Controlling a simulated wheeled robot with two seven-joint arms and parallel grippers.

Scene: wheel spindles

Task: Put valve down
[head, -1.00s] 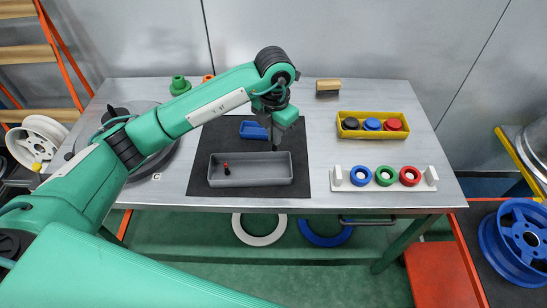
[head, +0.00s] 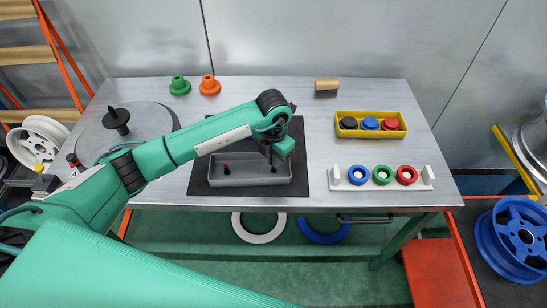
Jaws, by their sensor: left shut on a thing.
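A grey tray (head: 236,181) sits on a black mat (head: 200,180) at the table's front. A small red-topped valve (head: 226,169) is in its left half. My left gripper (head: 273,163) points down into the right half of the tray, shut on a small dark valve (head: 274,170). Most of that valve is hidden by the fingers, and I cannot tell if it touches the tray floor. My right gripper is out of view.
A yellow bin (head: 345,132) with black, blue and red pieces stands to the right, behind a white rack (head: 335,178) with blue, green and red rings. Green (head: 180,86) and orange (head: 210,86) cones and a wooden block (head: 327,88) stand at the back.

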